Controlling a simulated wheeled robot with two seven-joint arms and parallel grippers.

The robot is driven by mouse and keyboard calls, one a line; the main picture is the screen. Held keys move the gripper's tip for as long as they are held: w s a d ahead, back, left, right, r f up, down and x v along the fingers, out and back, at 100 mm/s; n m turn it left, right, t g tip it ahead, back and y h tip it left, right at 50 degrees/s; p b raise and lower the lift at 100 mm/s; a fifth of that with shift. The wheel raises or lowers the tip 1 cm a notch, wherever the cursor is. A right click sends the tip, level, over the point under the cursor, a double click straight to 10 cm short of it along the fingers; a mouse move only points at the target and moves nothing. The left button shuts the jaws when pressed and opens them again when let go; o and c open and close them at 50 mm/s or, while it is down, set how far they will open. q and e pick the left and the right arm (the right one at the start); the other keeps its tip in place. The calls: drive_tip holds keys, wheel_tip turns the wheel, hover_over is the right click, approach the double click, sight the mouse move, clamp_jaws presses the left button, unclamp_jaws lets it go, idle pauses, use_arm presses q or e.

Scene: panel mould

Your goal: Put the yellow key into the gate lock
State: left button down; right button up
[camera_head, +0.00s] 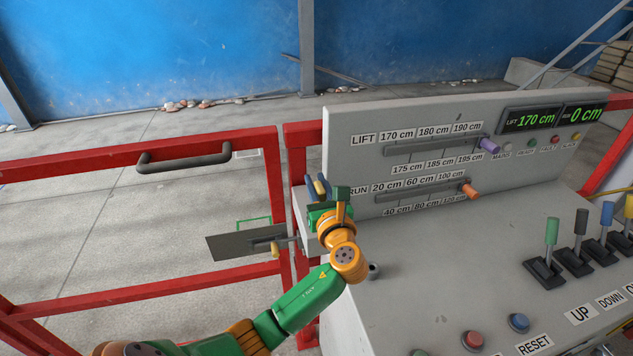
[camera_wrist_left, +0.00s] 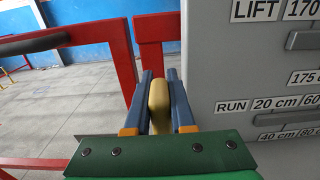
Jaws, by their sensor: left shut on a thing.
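My left gripper (camera_head: 319,187) is shut on the yellow key (camera_wrist_left: 158,104), which sits between its two blue fingers. Only the key's rounded yellow end shows in the left wrist view, where the gripper (camera_wrist_left: 160,82) points toward the red posts. In the head view the gripper is above the gap between the gate and the console's left side. The gate lock seems to be the grey plate (camera_head: 228,245) with a dark bolt on the red gate, below and left of the gripper. A small yellow part (camera_head: 275,251) hangs there. The key is apart from it. My right gripper is out of view.
The grey console (camera_head: 440,250) stands close on the right, with a purple slider knob (camera_head: 490,146), an orange slider knob (camera_head: 470,190), levers and buttons. The red gate (camera_head: 100,160) has a dark handle (camera_head: 185,160). Open floor lies behind the gate.

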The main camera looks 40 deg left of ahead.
use_arm(q)
drive_tip(key=shift+f+b, duration=0.35)
drive_tip(key=shift+f, duration=0.35)
drive_tip(key=c, duration=0.7)
unclamp_jaws()
drive_tip(key=b+v, duration=0.1)
drive_tip(key=v, duration=0.6)
drive_tip(key=shift+b, duration=0.35)
drive_tip(key=shift+s+r, duration=0.1)
